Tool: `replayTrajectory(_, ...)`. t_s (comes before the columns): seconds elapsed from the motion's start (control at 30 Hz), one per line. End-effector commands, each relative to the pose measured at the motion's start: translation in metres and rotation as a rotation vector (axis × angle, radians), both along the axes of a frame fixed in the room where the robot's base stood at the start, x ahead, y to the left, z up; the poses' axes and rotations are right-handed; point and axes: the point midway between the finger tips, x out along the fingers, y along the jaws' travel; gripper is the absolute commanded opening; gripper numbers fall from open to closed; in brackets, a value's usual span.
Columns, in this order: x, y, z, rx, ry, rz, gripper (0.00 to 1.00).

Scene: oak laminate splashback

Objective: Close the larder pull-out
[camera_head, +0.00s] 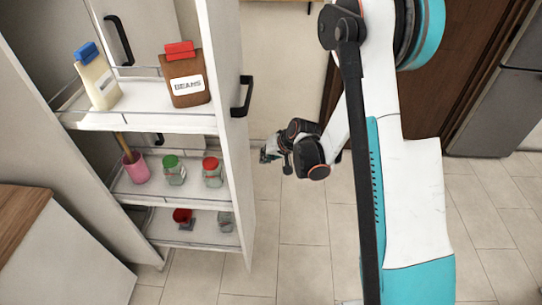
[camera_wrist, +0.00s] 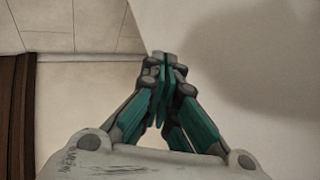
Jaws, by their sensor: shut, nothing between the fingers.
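The larder pull-out (camera_head: 235,180) stands drawn out at the left of the head view, with its shelves exposed. Its tall white front panel carries a black bar handle (camera_head: 242,97). My gripper (camera_head: 266,155) is shut and empty. In the head view it appears just right of the front panel, lower than the handle. In the wrist view, the closed fingertips (camera_wrist: 165,58) point toward a pale flat surface (camera_wrist: 225,25), apparently the front panel, with a shadow on it. I cannot tell whether they touch it.
The shelves hold a bottle with a blue cap (camera_head: 97,80), a beans container (camera_head: 186,80), a pink cup (camera_head: 135,167) and several jars. A wood-topped counter (camera_head: 20,215) is at lower left. A grey fridge (camera_head: 500,105) stands at right. Tiled floor (camera_head: 300,230) below my gripper is clear.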

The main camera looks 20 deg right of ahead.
Motion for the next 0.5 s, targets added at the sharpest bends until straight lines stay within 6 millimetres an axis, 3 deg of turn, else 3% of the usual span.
replayTrajectory(0.1, 0.011, 0.009, -0.018, 0.000, -0.001, 0.002, 0.00)
replayTrajectory(0.3, 0.019, 0.034, -0.015, 0.000, 0.000, 0.002, 0.00)
replayTrajectory(0.5, 0.022, 0.043, -0.013, 0.000, 0.000, 0.000, 0.00)
